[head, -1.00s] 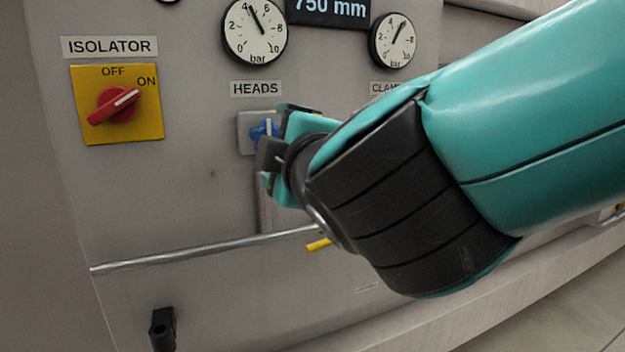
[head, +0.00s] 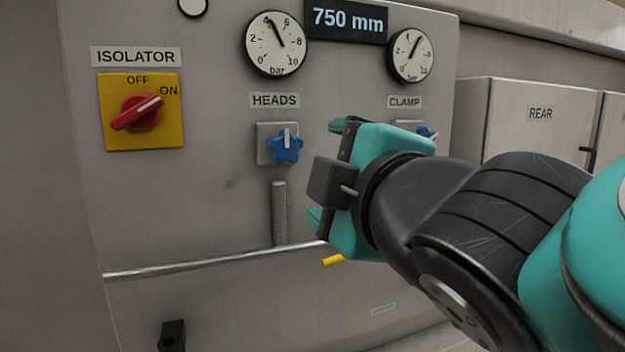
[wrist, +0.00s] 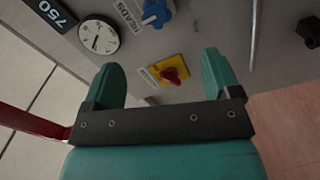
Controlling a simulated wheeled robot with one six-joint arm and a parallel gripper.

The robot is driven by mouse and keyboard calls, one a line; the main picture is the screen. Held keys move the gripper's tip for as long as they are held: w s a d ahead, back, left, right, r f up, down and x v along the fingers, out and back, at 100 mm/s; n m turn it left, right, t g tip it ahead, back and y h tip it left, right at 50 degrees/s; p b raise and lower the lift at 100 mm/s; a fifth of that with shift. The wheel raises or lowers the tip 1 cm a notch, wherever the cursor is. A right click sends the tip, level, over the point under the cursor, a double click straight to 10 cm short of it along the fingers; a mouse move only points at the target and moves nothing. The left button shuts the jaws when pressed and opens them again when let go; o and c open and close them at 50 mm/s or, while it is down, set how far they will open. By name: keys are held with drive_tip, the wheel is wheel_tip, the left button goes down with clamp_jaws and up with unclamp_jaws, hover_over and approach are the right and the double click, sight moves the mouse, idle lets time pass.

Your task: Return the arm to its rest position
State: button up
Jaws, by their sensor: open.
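My gripper (head: 325,170) is in front of the machine panel in the head view, to the right of the blue HEADS knob (head: 285,146) and apart from it. It partly covers the blue CLAMP knob (head: 426,132). In the wrist view my gripper (wrist: 168,80) has its two teal fingers spread wide with nothing held between them. The red isolator switch (wrist: 172,75) on its yellow plate shows beyond the gap between the fingers. The blue HEADS knob also shows at the top of the wrist view (wrist: 158,12).
A metal rail (head: 215,260) runs across the panel below the knobs, with a yellow lever end (head: 333,260) under it. A black bracket (head: 172,336) sticks out at the lower left. A box marked REAR (head: 530,130) stands at the right.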

drive_tip(key=d+f+m+g+h+p, duration=0.25)
drive_tip(key=d+f+m+g, duration=0.45)
drive_tip(key=f, duration=0.6)
drive_tip(key=s+d+f+m+g+y, duration=0.1)
drive_tip(key=s+m+g, duration=0.1)
drive_tip(key=s+g, duration=0.3)
drive_tip(key=s+d+f+m+g+y, duration=0.1)
drive_tip(key=s+f+g, duration=0.1)
drive_tip(key=s+g, duration=0.3)
drive_tip(key=shift+s+d+m, duration=0.3)
drive_tip(key=shift+s+m, duration=0.1)
drive_tip(key=shift+s, duration=0.3)
